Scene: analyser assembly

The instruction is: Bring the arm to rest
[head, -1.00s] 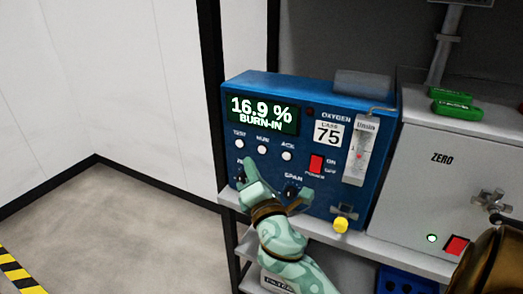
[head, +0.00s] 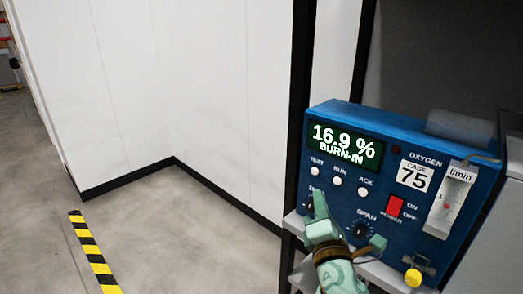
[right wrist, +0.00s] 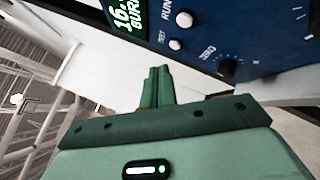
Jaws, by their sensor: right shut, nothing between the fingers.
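The blue oxygen analyser (head: 385,225) stands on a shelf at the right of the head view. Its display (head: 345,142) reads 16.9 % BURN-IN, and a card on it reads CASE 75. My pale green right gripper (head: 320,203) is in front of the panel's lower left, partly hiding the lower knob there. In the right wrist view, the gripper's fingers (right wrist: 159,86) are together with nothing between them. They appear apart from the analyser's face (right wrist: 245,35); the ZERO knob (right wrist: 228,66) is to their right. My left gripper is not in view.
The shelf edge (head: 292,222) runs under the analyser beside a black upright (head: 301,80). White wall panels (head: 215,85) stand behind. Open grey floor (head: 190,235) with a yellow-black stripe (head: 92,252) lies to the left.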

